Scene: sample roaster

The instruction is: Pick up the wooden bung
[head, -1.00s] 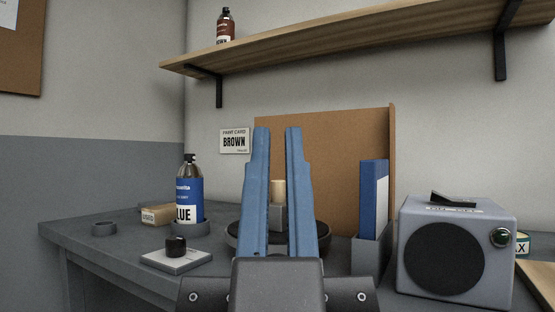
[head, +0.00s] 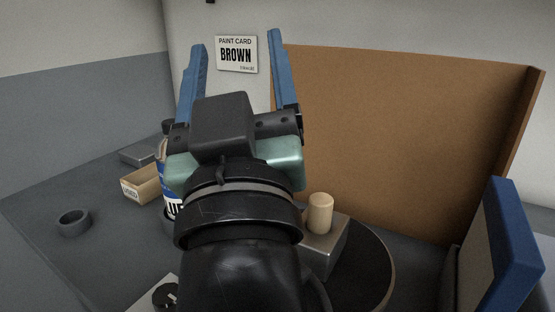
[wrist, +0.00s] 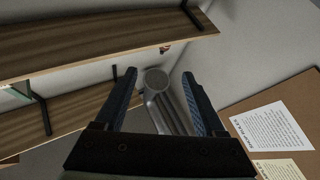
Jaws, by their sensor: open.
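The wooden bung (head: 320,213) is a short, pale upright cylinder. In the head view it stands on top of a grey metal block (head: 322,247), on a round dark tray (head: 378,272). My gripper (head: 237,40) is up and to the left of the bung in that view, its two blue fingers spread and pointing upward, away from the bung. In the wrist view the gripper (wrist: 160,73) is also open, with no bung between the fingers. The bung does not show in the wrist view. My arm hides part of the tray and block.
A blue-labelled bottle (head: 171,205) is mostly hidden behind my arm. Shelves (wrist: 100,50) show in the wrist view.

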